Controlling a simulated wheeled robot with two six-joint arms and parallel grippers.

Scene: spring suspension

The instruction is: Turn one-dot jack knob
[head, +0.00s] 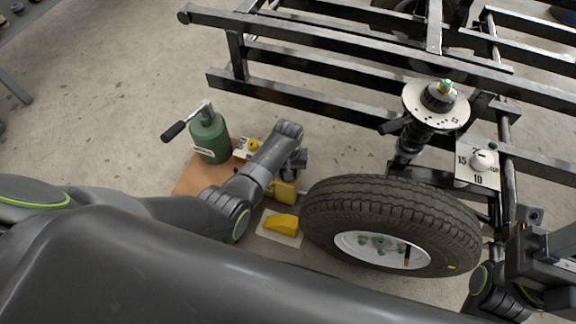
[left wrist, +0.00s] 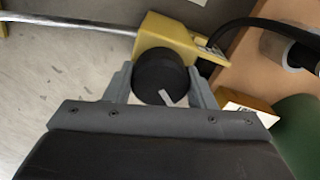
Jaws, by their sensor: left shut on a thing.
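A yellow jack (head: 285,190) stands on the floor left of the tire, partly hidden by my left gripper (head: 296,160). In the left wrist view the yellow jack body (left wrist: 165,42) carries a round black knob (left wrist: 158,70) with a pale pointer mark. The fingers of my left gripper (left wrist: 161,88) are shut on this knob, one on each side. The dot marking on the jack cannot be made out. My right arm shows at the lower right edge of the head view, with part of its gripper (head: 540,258); its jaws cannot be made out.
A tire (head: 395,215) stands just right of the jack. A yellow wedge (head: 282,222) lies on a pale plate before it. A green cylinder (head: 208,140) with a crank handle stands left on a brown board. The black frame (head: 330,58) spans behind. A dark hose (left wrist: 265,27) runs near the knob.

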